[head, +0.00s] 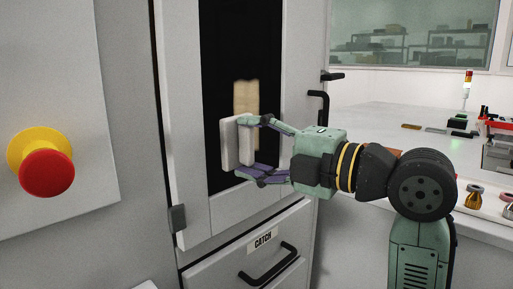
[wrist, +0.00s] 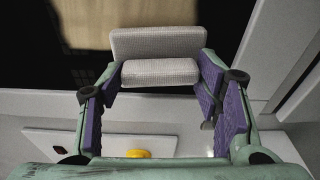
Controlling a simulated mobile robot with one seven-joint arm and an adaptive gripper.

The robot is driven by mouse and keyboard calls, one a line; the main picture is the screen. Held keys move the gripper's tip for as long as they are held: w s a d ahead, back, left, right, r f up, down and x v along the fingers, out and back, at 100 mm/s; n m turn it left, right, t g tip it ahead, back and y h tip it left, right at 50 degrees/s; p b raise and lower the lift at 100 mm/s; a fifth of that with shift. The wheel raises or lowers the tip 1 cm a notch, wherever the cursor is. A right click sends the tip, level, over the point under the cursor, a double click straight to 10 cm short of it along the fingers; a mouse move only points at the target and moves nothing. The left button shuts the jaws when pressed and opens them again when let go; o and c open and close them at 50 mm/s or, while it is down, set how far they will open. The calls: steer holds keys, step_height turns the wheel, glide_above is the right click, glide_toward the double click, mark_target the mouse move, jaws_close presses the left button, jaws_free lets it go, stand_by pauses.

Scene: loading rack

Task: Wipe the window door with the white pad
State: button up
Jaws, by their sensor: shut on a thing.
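The white pad (head: 231,143) is a pale block with a backing grip, upright against or very near the dark glass of the window door (head: 214,60). I cannot tell for sure whether it touches. My gripper (head: 246,147) is shut on the pad's grip, one finger above it and one below in the head view. In the wrist view the pad (wrist: 160,43) sits between the fingertips of my gripper (wrist: 161,72). A beige smudge or patch (head: 246,93) shows on the glass just above the pad; part of it may be hidden behind the pad.
A drawer marked CATCH (head: 262,240) with a black handle is below the door. Black handles (head: 318,106) are at the door's right. A red emergency button (head: 46,173) is at left. A white counter (head: 400,116) with small items stands at right.

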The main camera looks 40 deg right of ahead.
steer(key=shift+w+d, duration=0.1)
steer(key=shift+w+d+p, duration=0.2)
steer(key=shift+d+p, duration=0.05)
steer(key=shift+d, duration=1.45)
steer(key=shift+w+d+p, duration=0.15)
steer(key=shift+d+p, duration=0.05)
steer(key=shift+d, duration=1.45)
steer(key=shift+r+p, duration=0.4)
steer(key=shift+r, duration=0.15)
steer(key=shift+s+a+r+b, duration=0.1)
steer(key=shift+a+r+b, duration=0.25)
steer(key=shift+a, duration=0.85)
steer(key=shift+s+a+r+b, duration=0.1)
steer(key=shift+a+r+b, duration=0.2)
steer(key=shift+a, duration=0.85)
steer(key=shift+s+a+r+b, duration=0.1)
steer(key=shift+a+r+b, duration=0.2)
steer(key=shift+a, duration=0.9)
steer(key=shift+s+r+p, duration=0.1)
steer(key=shift+r+p, duration=0.95)
steer(key=shift+r, duration=0.4)
steer(key=shift+w+d+p, duration=0.2)
steer(key=shift+d+p, duration=0.25)
steer(key=shift+d, duration=1.35)
steer(key=shift+w+d+p, duration=0.2)
steer(key=shift+d+p, duration=0.25)
steer(key=shift+d, duration=1.35)
